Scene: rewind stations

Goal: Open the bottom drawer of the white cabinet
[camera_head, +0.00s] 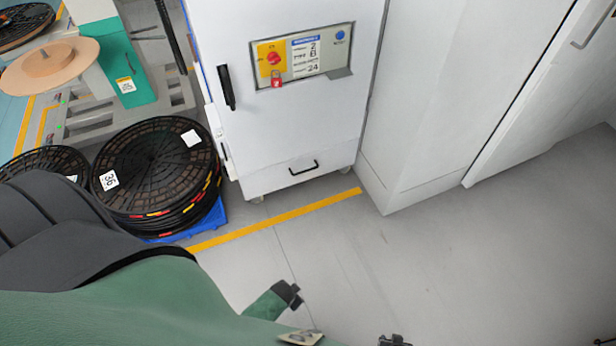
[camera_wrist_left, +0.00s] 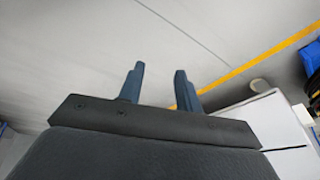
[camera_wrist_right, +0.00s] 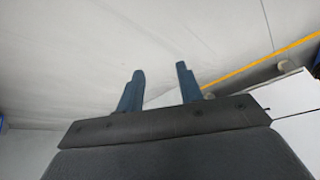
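The white cabinet (camera_head: 230,130) stands upright at the top centre of the head view. Its bottom drawer (camera_head: 268,180) lies flush with the front, and a black bar handle (camera_head: 303,168) sits on it. My left gripper (camera_wrist_left: 159,69) is open, with two blue fingers apart and only floor between them. My right gripper (camera_wrist_right: 160,69) is also open and empty. White panels show at the lower right of both wrist views, apart from the fingers.
Black cable reels (camera_head: 150,165) are stacked on a blue pallet (camera_head: 205,224) left of the cabinet. A yellow floor line (camera_head: 275,221) runs before it. Another white cabinet (camera_head: 440,100) stands to the right.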

